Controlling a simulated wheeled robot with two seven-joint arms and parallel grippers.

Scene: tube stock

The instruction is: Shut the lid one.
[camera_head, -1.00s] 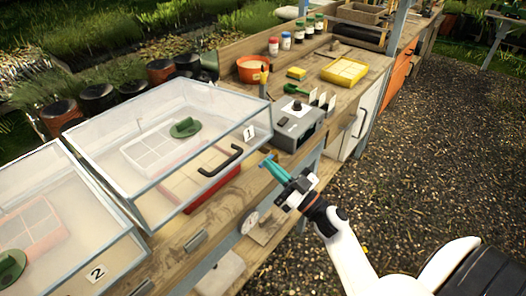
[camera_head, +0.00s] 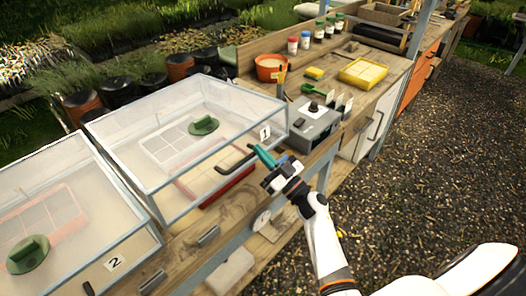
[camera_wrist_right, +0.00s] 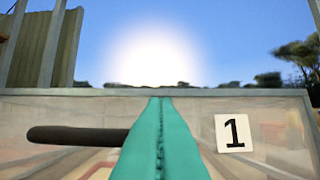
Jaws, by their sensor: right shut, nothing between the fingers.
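Lid one is a clear box-like cover with a grey frame (camera_head: 128,178). Its front face bears a white label "1" (camera_head: 265,132) and a black bar handle (camera_head: 236,163). A red-rimmed tray (camera_head: 228,190) shows at its front lower edge; I cannot tell how wide any gap there is. My right gripper (camera_head: 264,156), with teal fingers, is shut and empty at the front face, just right of the handle. In the right wrist view the fingers (camera_wrist_right: 161,140) point at the front panel, between the handle (camera_wrist_right: 75,136) and the label (camera_wrist_right: 233,133). My left gripper is not in view.
A second clear cover, labelled "2" (camera_head: 115,264), stands at left. A grey control box (camera_head: 310,128) sits close right of lid one. Farther along are an orange pot (camera_head: 270,69) and a yellow tray (camera_head: 363,73). The gravel in front of the bench is clear.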

